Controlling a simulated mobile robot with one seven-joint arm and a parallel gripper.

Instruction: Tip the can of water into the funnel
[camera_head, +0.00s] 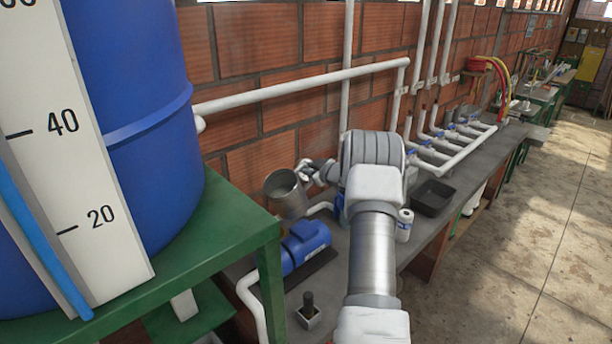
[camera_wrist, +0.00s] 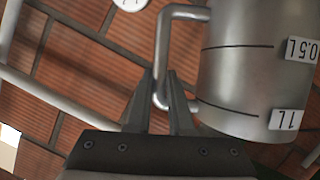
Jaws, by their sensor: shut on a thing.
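The can (camera_head: 288,197) is a grey metal vessel, held above the bench left of my arm. Its open mouth shows in the head view, and the can leans slightly. The wrist view shows its side (camera_wrist: 235,75) with 0.5L and 1L marks, appearing upside down. My gripper (camera_head: 308,172) is shut on the can's bent handle; its fingers (camera_wrist: 160,88) close around the handle's end in the wrist view. The water inside cannot be made out. I cannot pick out the funnel clearly; the area just under the can is partly hidden by the can.
A blue pump (camera_head: 305,243) sits on the bench below the can. A large blue tank (camera_head: 150,150) on a green stand (camera_head: 235,235) fills the left. White pipes (camera_head: 300,85) run along the brick wall. A black tray (camera_head: 433,198) lies right of my arm.

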